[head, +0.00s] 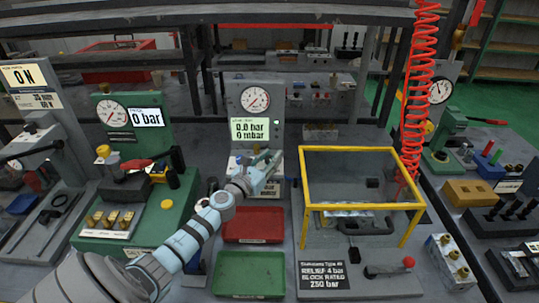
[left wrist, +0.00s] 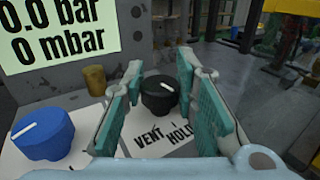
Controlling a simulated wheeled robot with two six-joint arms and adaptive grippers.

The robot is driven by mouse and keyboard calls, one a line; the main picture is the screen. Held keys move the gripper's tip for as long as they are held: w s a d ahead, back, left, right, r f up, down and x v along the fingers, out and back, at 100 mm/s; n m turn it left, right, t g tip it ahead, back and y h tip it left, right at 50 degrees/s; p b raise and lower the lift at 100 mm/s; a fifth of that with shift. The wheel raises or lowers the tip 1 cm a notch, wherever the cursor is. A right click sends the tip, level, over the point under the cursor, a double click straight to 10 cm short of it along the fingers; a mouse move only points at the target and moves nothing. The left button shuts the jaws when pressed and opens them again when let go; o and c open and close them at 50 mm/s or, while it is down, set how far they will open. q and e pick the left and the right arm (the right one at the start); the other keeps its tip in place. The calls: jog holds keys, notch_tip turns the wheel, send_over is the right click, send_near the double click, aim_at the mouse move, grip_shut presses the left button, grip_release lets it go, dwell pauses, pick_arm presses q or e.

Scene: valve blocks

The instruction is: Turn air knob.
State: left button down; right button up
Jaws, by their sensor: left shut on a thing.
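My left gripper (head: 265,163) reaches to the grey panel with the round gauge (head: 255,98) and the pale display (head: 250,130) reading 0.0 bar, 0 mbar. In the left wrist view its teal fingers (left wrist: 160,88) stand on either side of a black knob (left wrist: 158,98) and are shut on it. The knob has a white pointer line and sits over a label with VENT and HOLD. A blue knob (left wrist: 43,133) with a white line stands to the left, apart from the fingers. No label reading "air" is legible. My right gripper is not in view.
A small brass-coloured fitting (left wrist: 95,79) stands behind the knobs. A yellow-framed clear box (head: 348,150) is right of the panel. Red (head: 253,224) and green (head: 250,281) trays lie in front. A green block (head: 180,213) is at left, and a red coiled hose (head: 416,100) hangs at right.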

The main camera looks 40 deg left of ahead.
pick_arm(q)
jog(key=y, duration=0.1)
jog(key=n+y+p, duration=0.1)
jog(key=shift+r+n+g+y, duration=0.3)
jog(key=shift+f+n+g+y+p, duration=0.1)
jog(key=shift+n+g+y+p, duration=0.35)
jog(key=shift+n+y, duration=0.55)
jog(key=n+y, duration=0.1)
jog(key=n+g+y, duration=0.1)
jog(key=y, duration=0.1)
jog(key=shift+w+f+g+y, duration=0.1)
jog(key=shift+g+y, duration=0.15)
jog(key=shift+y, duration=0.05)
jog(key=shift+n+g+y+b, duration=0.5)
jog(key=shift+n+g+y, duration=0.4)
jog(key=shift+y, duration=0.5)
jog(key=c, duration=1.2)
grip_release()
jog(key=shift+f, duration=0.1)
jog(key=shift+c, duration=0.2)
